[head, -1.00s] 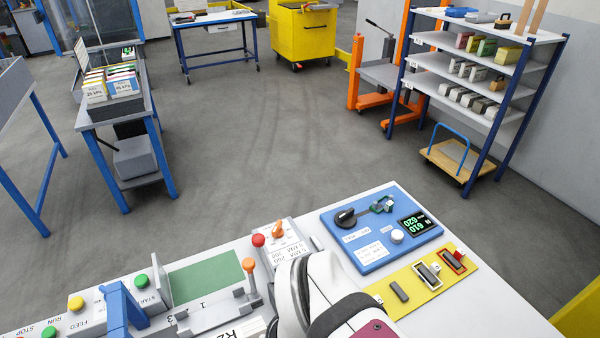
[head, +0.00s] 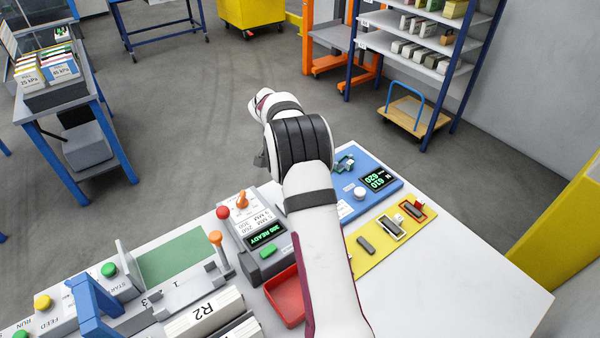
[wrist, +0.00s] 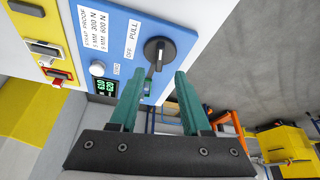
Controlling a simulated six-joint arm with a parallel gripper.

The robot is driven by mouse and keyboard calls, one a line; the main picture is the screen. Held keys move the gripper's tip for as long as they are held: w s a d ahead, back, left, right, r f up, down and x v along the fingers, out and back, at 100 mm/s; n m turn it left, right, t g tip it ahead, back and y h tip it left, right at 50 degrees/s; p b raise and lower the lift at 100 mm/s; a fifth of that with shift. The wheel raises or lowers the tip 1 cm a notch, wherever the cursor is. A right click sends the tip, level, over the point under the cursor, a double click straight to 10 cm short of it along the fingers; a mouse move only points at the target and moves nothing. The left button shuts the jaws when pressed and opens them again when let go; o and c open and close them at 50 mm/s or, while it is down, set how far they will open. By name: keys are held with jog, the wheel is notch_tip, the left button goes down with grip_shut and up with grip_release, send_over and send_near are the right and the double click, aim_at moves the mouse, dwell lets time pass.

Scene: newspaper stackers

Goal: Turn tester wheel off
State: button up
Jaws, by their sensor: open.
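The blue tester panel (head: 385,178) stands at the table's far right corner, with a lit green display (head: 377,181) and a white button (head: 360,191). In the wrist view the panel (wrist: 118,20) carries a round black wheel with a pointer (wrist: 159,50), beside a label reading PULL. My arm hides the wheel in the head view. A small green clamp piece (wrist: 149,84) shows just below the wheel. My gripper (wrist: 160,76) has two teal fingers spread apart. They point toward the wheel, with nothing seen held between them; I cannot tell whether they touch the panel.
A yellow strip with grey pieces (head: 366,245) lies in front of the panel. Left of my arm are a red tray (head: 287,297), a grey control box (head: 263,236) and an orange-topped lever (head: 215,238). The table's front right is clear.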

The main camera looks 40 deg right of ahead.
jog(key=x, duration=0.8)
jog(key=shift+d+f, duration=0.1)
jog(key=shift+f, duration=0.3)
jog(key=shift+c, duration=0.3)
grip_shut()
